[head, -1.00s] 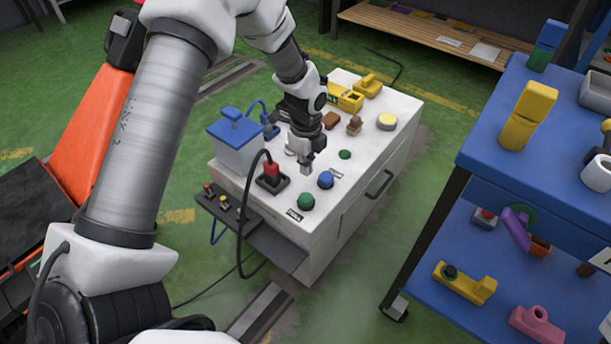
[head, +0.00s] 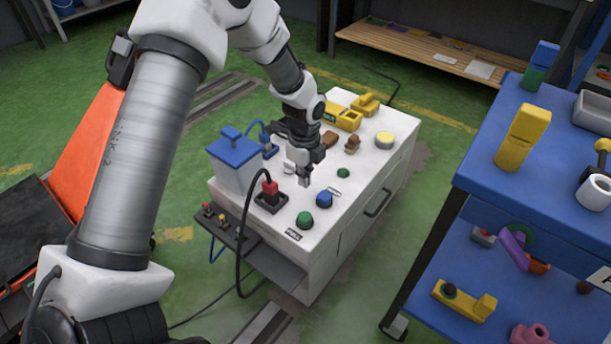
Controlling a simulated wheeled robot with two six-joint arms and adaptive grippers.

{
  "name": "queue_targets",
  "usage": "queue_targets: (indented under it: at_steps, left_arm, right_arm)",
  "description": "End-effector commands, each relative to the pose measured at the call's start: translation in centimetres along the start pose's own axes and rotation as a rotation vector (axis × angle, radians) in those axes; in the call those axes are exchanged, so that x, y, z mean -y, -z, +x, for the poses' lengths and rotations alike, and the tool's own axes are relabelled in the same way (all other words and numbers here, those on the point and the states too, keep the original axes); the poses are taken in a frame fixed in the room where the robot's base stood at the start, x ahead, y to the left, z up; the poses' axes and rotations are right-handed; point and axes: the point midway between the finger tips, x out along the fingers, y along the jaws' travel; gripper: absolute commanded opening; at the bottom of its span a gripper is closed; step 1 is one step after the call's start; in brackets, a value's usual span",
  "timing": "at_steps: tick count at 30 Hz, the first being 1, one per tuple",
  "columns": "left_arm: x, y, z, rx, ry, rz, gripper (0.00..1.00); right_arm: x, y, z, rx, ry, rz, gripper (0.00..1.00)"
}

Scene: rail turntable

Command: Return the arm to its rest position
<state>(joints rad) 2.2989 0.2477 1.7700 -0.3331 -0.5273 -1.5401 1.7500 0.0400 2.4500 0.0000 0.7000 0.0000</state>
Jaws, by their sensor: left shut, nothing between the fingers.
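My left gripper (head: 304,178) hangs over the middle of the white cabinet top (head: 335,221), its fingers shut and empty, pointing down. It is behind the green button (head: 304,220) and the blue button (head: 324,198), and right of the red plug in its dark socket (head: 271,196). I cannot tell whether the fingertips touch the top. My left arm comes in from the left and bends over the cabinet. My right gripper is not in view.
A blue-lidded box (head: 236,163) and black cable stand left of the gripper. Yellow parts (head: 343,116) and a yellow button (head: 384,140) are at the back. A blue cart (head: 480,180) holding several parts stands right. Green floor lies between.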

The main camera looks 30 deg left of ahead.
Motion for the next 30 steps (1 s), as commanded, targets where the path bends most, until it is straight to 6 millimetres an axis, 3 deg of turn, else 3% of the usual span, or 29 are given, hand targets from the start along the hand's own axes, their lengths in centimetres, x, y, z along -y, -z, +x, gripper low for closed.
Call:
queue_targets:
  at_steps: [8, 11, 12, 14, 17, 19, 21, 24, 27, 30]
  left_arm:
    - [-0.1, 0.0, 0.2, 0.000, -0.003, 0.000, 0.00]
    - [-1.1, 0.2, 2.2, 0.001, -0.047, 0.005, 0.00]
    - [-2.1, 0.5, 3.8, 0.004, -0.085, 0.014, 0.00]
    - [-4.8, 1.4, 6.5, 0.003, -0.167, 0.030, 0.00]
    - [-11.6, 3.7, 11.5, -0.016, -0.318, 0.035, 0.00]
    - [-16.9, 5.8, 14.8, -0.024, -0.388, -0.050, 0.00]
    - [-22.4, 8.0, 17.3, -0.011, -0.426, -0.224, 0.00]
    - [-29.0, 10.3, 19.1, 0.044, -0.411, -0.597, 0.00]
    - [-31.4, 11.0, 19.1, 0.085, -0.323, -0.944, 0.00]
    - [-30.9, 10.8, 18.6, 0.083, -0.201, -1.241, 0.00]
  right_arm:
    - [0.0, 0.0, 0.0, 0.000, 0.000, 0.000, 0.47]
    - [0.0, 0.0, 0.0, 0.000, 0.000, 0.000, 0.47]
    - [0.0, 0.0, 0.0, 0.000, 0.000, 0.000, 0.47]
    - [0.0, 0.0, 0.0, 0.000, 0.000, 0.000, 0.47]
    - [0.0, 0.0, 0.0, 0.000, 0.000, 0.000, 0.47]
    - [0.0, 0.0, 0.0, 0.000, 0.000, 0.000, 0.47]
    - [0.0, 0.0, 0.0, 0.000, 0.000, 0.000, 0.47]
    - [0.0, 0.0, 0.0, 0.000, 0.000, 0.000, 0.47]
    - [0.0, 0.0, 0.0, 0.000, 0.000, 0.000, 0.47]
    - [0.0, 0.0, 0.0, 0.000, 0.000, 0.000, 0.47]
